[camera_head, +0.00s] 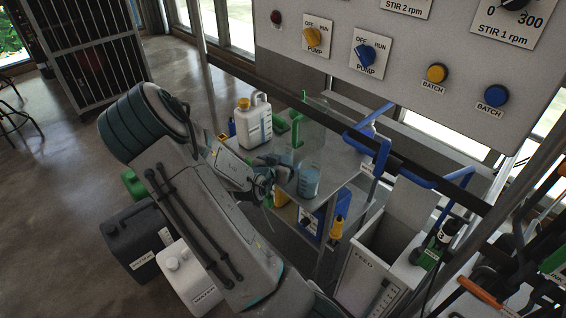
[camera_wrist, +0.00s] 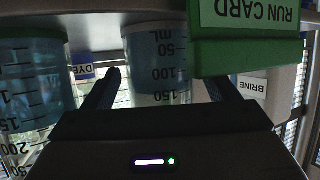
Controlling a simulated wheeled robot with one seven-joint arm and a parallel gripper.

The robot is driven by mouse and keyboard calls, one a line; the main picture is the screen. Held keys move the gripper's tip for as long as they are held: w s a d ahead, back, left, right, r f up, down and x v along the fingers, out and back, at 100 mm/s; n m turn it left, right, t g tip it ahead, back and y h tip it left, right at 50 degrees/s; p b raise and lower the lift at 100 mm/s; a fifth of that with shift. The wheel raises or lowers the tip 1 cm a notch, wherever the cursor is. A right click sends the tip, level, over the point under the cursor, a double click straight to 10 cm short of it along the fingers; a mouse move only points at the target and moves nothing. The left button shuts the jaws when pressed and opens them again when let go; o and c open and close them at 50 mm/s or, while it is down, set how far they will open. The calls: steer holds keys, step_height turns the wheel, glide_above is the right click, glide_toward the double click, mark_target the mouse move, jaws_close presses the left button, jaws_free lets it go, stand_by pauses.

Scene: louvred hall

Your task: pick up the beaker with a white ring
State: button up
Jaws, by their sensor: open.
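Two clear graduated beakers with blue liquid stand on the shelf. The nearer beaker (camera_head: 309,181) is right of my gripper (camera_head: 268,180) in the head view; the other beaker (camera_head: 284,155) is just behind the gripper, partly hidden. In the wrist view, which looks upside down, one beaker (camera_wrist: 156,60) lies between the two fingers of my open gripper (camera_wrist: 160,88). The second beaker (camera_wrist: 30,85) is outside the left finger. The fingers do not visibly hold either.
A green run card holder (camera_wrist: 245,55) is close beside the right finger. A white jug (camera_head: 253,122) stands at the shelf's back left. A clear green-handled jug (camera_head: 308,128) stands behind the beakers. A blue rail (camera_head: 425,183) and a control panel (camera_head: 400,85) are to the right.

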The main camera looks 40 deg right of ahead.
steer(key=c, duration=1.3)
steer(key=shift+r, duration=0.1)
